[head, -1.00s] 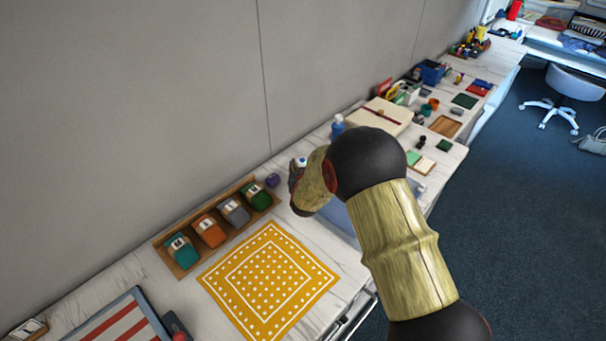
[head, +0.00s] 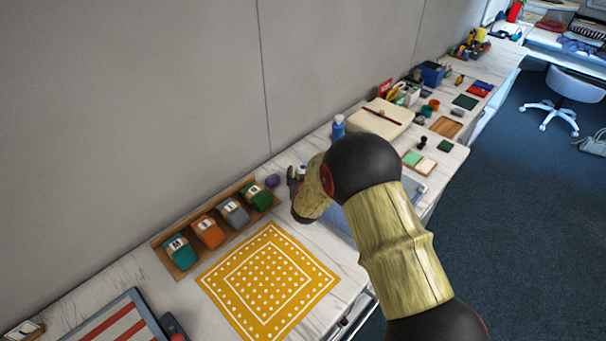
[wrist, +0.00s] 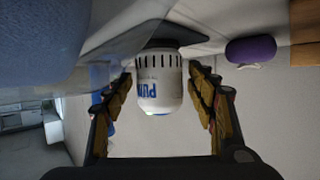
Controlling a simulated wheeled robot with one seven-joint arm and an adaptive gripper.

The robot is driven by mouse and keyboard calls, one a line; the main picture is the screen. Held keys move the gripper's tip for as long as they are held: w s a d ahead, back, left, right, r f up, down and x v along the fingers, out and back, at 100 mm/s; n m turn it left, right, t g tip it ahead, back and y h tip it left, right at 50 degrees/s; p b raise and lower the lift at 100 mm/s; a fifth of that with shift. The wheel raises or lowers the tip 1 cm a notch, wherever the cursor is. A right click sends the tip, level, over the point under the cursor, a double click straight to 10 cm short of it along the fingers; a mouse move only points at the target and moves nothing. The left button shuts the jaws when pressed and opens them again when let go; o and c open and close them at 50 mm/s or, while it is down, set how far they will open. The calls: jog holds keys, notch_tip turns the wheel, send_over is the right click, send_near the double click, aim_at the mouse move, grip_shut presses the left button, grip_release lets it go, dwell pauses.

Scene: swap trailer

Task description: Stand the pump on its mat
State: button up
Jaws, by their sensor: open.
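The pump (wrist: 158,85) is a white cylinder with dark slots and blue lettering, partly cut off from reading, in the middle of the wrist view. That view is upside down, and the pump looks upright in it. My gripper (wrist: 160,95) is open, with one finger on each side of the pump and gaps between. A dark flat pad (wrist: 190,36) shows at the pump's foot and may be its mat; exact contact is unclear. In the head view my gripper (head: 294,180) is near the wall side of the counter, and the arm hides much there.
A purple object (head: 272,181) lies close beside the gripper. A blue bottle (head: 338,128) stands behind. A yellow dotted cloth (head: 325,278) lies in front, bare.

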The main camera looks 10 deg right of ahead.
jog(key=shift+r, duration=0.2)
jog(key=shift+s+a+r, duration=0.1)
jog(key=shift+s+r, duration=0.05)
jog(key=shift+s, duration=0.15)
jog(key=p+v, duration=0.2)
jog(key=v, duration=0.9)
jog(key=shift+p, duration=0.35)
jog(key=s+a+r+n+g+y, duration=0.1)
jog(key=s+r+g+y, duration=0.1)
jog(key=s+r, duration=0.45)
jog(key=s+a+r+g+y, duration=0.1)
jog(key=s+r, duration=0.2)
jog(key=r, duration=0.7)
jog(key=s+d+r+g, duration=0.1)
jog(key=s+r, duration=0.1)
jog(key=s, duration=0.7)
jog(key=s+d+r+g, duration=0.2)
jog(key=s, duration=0.7)
jog(key=s+d+r+n+g, duration=0.1)
jog(key=s+r, duration=0.1)
jog(key=s, duration=0.8)
jog(key=shift+d+r+g, duration=0.25)
jog(key=shift+d+g, duration=0.1)
jog(key=shift+g, duration=0.05)
